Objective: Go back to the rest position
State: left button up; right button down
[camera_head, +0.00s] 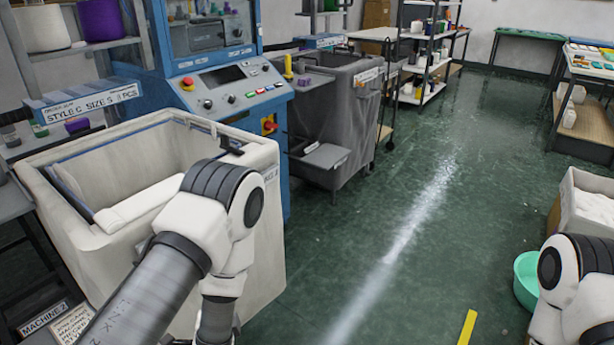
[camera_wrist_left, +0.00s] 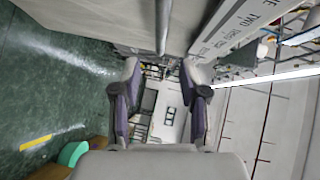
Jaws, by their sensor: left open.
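My left gripper (camera_wrist_left: 161,82) shows in the left wrist view, its two fingers spread apart with nothing between them. In the head view my left arm is bent in front of the white bin (camera_head: 262,158), and its gripper is out of the picture. My right arm is bent at the lower right edge of the head view, and its gripper is out of the picture too. No held object shows in either view.
A blue machine (camera_head: 233,85) stands behind the white bin, with a grey cart (camera_head: 352,120) to its right. A green basin (camera_head: 525,280) stands beside my right arm. The middle of the green floor (camera_head: 430,190) is clear, with a yellow strip (camera_head: 467,327) in front.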

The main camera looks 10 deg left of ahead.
pick_arm(q)
jog(key=s+d+f+n+g+h+p, duration=0.1)
jog(key=s+f+n+g, duration=0.3)
jog(key=s, duration=0.4)
jog(key=s+d+f+n+g+h+p, duration=0.2)
jog(key=s+f+n+g+h, duration=0.1)
jog(key=s, duration=0.5)
jog(key=s+d+f+n+g+h+p, duration=0.2)
jog(key=s+f+n+g, duration=0.3)
jog(key=s+g, duration=0.3)
jog(key=shift+s+f+p, duration=0.15)
jog(key=shift+f+p, duration=0.15)
jog(key=shift+f, duration=0.35)
jog(key=shift+d, duration=0.1)
